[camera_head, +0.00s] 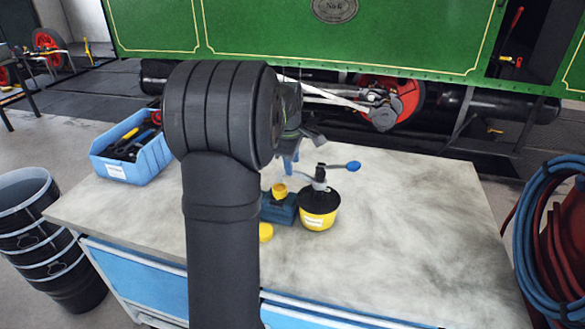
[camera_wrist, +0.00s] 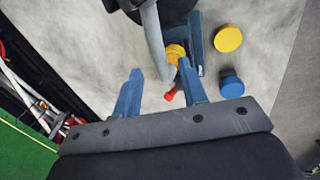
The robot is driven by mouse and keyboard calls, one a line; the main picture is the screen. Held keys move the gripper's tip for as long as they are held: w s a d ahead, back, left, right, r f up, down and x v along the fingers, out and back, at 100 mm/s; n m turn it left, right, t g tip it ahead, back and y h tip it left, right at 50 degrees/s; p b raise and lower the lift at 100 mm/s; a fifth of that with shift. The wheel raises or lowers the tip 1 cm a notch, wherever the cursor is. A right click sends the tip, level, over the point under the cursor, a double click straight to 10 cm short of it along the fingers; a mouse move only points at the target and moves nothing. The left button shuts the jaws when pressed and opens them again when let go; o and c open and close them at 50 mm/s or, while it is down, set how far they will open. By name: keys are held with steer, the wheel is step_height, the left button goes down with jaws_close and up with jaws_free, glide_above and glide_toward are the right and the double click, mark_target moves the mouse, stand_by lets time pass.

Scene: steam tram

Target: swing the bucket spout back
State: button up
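The yellow and black bucket (camera_head: 319,215) stands on the bench, with a dark fitting (camera_head: 320,178) on top and a lever with a blue knob (camera_head: 353,166) reaching right. In the wrist view, a grey curved tube (camera_wrist: 151,35), which looks like the spout, runs from the dark bucket (camera_wrist: 172,10) down between my fingers. A small red piece (camera_wrist: 171,95) shows below its end; I cannot tell if they join. My gripper (camera_wrist: 160,66) is open, its blue fingers on either side of the tube. In the head view, my gripper (camera_head: 290,166) is just left of the bucket, partly hidden by my arm.
A blue block with a yellow cap (camera_head: 280,190) stands beside the bucket. A yellow disc (camera_wrist: 228,38) and a blue cap (camera_wrist: 231,84) lie nearby. A blue tool bin (camera_head: 132,155) is at the left. The bench's right side is clear; the green tram (camera_head: 270,30) stands behind.

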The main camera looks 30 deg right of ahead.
steer(key=shift+w+d+f, duration=0.1)
steer(key=shift+d+f, duration=0.05)
steer(key=shift+f, duration=0.55)
steer(key=shift+w+d+f, duration=0.1)
steer(key=shift+f, duration=0.6)
steer(key=shift+c, duration=0.5)
jaws_close()
